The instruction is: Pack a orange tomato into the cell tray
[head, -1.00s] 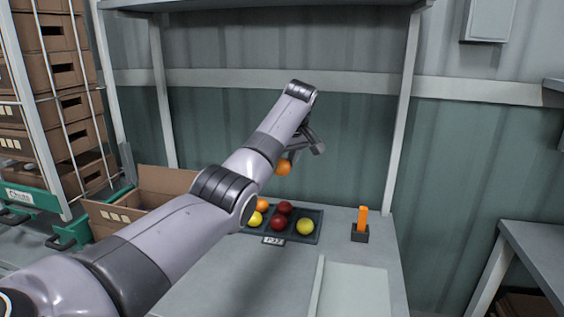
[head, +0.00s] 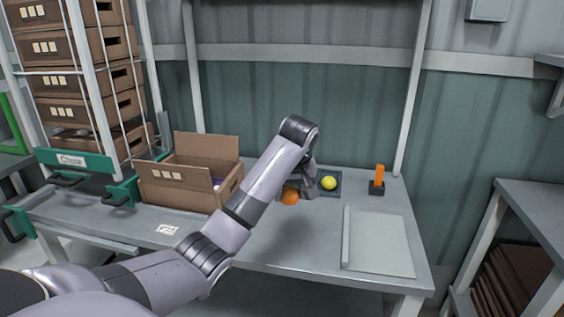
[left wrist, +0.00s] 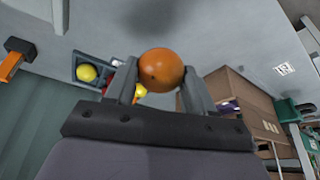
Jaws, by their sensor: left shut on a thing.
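My left gripper (head: 300,192) is shut on an orange tomato (head: 290,197) and holds it above the table, in front of the cell tray. The left wrist view shows the orange tomato (left wrist: 161,70) between the two fingers. The dark cell tray (head: 338,181) is mostly hidden behind my left arm in the head view. A yellow tomato (head: 329,183) sits in its right part. The left wrist view shows this yellow tomato (left wrist: 87,73) too, with parts of red and yellow tomatoes beside the fingers. My right gripper is not in view.
An open cardboard box (head: 180,188) stands left of my arm. An orange tool in a dark holder (head: 377,187) stands right of the tray. A pale flat board (head: 380,245) lies at the front right. The table's front middle is clear. Stacked crates (head: 80,80) stand at the left.

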